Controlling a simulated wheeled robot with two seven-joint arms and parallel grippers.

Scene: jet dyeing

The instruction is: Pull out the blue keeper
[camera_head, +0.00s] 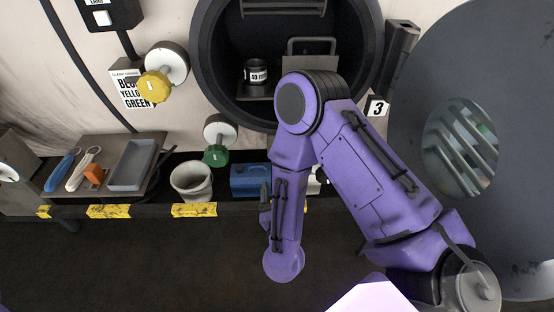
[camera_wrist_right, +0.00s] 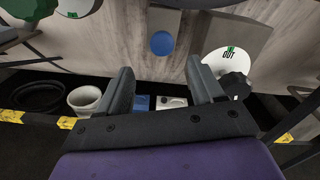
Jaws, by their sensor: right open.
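A round blue piece (camera_wrist_right: 162,43), which looks like the blue keeper, sits on the underside or face of a grey box-like fixture (camera_wrist_right: 205,38) in the right wrist view. My right gripper (camera_wrist_right: 160,88) is open and empty, its two dark fingers pointing toward the wall on either side of and short of the blue piece. In the head view my purple right arm comes in from the right and bends down; it hides the fixture, and the blue piece cannot be made out there. My left gripper is not in view.
A white disc marked OUT with a black knob (camera_wrist_right: 236,85) is close to the right finger. A ledge holds a pale bucket (camera_head: 192,181), blue box (camera_head: 250,181) and grey tray (camera_head: 132,165). The round open vessel (camera_head: 213,60) and its large door (camera_head: 420,60) stand behind my arm.

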